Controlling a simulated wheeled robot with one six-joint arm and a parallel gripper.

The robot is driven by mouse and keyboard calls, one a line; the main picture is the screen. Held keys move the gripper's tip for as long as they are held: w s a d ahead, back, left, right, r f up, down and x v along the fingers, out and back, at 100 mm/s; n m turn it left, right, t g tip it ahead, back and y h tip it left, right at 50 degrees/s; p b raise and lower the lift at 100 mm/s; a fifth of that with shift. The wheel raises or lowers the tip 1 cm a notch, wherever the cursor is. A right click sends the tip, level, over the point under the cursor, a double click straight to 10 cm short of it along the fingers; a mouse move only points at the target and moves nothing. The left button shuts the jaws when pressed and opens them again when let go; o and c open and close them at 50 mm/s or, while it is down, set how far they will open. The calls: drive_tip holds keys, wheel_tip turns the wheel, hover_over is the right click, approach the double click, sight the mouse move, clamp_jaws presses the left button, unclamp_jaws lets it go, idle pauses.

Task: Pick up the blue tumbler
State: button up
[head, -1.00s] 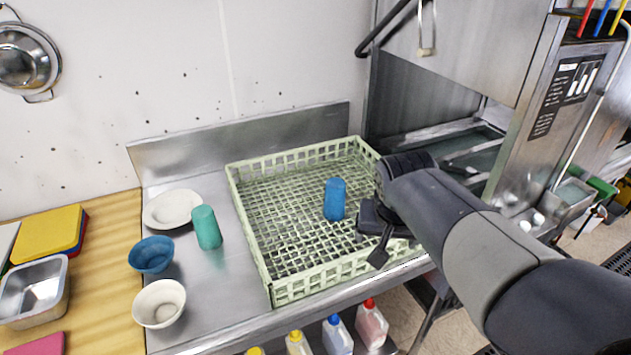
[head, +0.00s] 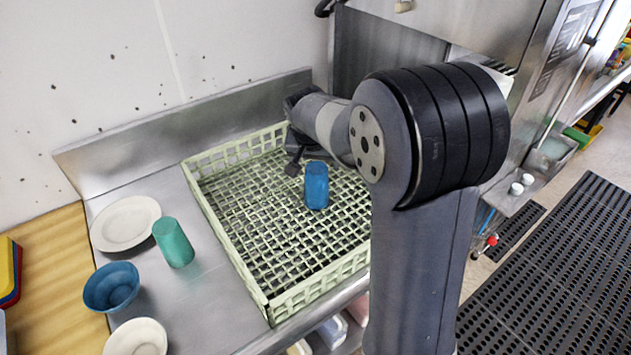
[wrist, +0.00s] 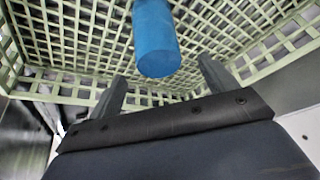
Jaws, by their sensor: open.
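The blue tumbler (head: 316,186) stands in the pale green rack (head: 262,299), toward its right side, in the head view. My gripper (head: 296,162) is at the back of the rack, just behind and left of the tumbler, partly hidden by my arm. In the wrist view the tumbler (wrist: 155,40) shows at the top centre, ahead of the two spread fingers (wrist: 160,84) and roughly in line with the gap between them. The gripper is open, with nothing between its fingers. I cannot tell how far the fingertips are from the tumbler.
A teal tumbler (head: 173,243), a white plate (head: 125,223), a blue bowl (head: 111,287) and a white bowl (head: 137,338) are on the steel counter (head: 206,305) left of the rack. The rack's lattice walls surround the blue tumbler. A steel backsplash (head: 190,121) runs behind.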

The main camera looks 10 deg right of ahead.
sight(316, 169)
drive_tip(key=shift+s+p+x, duration=0.15)
drive_tip(key=shift+p+x, duration=0.2)
drive_tip(key=shift+x, duration=0.95)
drive_tip(key=shift+s+p+x, duration=0.15)
drive_tip(key=shift+p+x, duration=0.15)
drive_tip(key=shift+x, duration=1.05)
drive_tip(key=shift+f, duration=0.1)
drive_tip(key=shift+c, duration=0.4)
drive_tip(key=c, duration=1)
